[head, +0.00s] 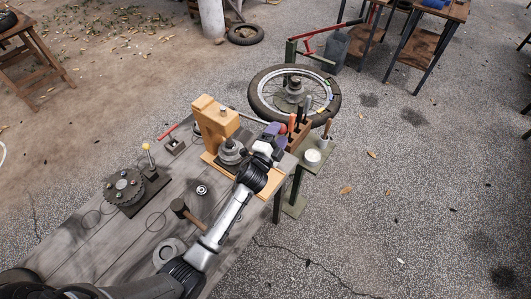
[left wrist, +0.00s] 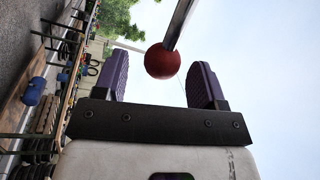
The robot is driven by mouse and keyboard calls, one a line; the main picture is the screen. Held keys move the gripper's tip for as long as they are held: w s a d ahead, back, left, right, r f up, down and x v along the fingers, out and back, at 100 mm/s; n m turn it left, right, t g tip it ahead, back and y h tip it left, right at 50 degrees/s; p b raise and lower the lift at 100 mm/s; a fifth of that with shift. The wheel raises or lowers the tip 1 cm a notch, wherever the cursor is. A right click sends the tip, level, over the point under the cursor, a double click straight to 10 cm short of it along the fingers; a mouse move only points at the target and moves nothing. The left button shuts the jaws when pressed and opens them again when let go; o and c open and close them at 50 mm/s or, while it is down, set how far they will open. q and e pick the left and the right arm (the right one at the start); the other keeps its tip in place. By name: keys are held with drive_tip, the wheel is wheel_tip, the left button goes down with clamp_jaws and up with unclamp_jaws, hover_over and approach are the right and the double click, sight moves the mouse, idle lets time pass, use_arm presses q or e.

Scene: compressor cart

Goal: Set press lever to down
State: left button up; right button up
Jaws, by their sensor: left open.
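The orange press (head: 215,122) stands at the far right end of the grey workbench. Its lever is a thin metal rod (head: 250,118) running from the press toward my left gripper (head: 276,129). In the left wrist view the rod (left wrist: 181,22) ends in a red ball knob (left wrist: 162,61). The knob appears between the two purple fingers of my left gripper (left wrist: 160,80), nearer the left finger. The fingers are open, with gaps on both sides of the knob; I cannot tell how deep it sits between them. My right gripper is not in view.
A round dark fixture (head: 124,188), a lever with a yellow knob (head: 147,148), a small red-handled lever (head: 168,131) and a mallet (head: 186,212) are on the bench. A bicycle wheel (head: 262,108) and a tool holder (head: 300,136) stand close beyond my gripper.

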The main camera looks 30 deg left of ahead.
use_arm(q)
drive_tip(key=s+f, duration=0.2)
drive_tip(key=s, duration=0.9)
drive_tip(key=shift+d, duration=0.35)
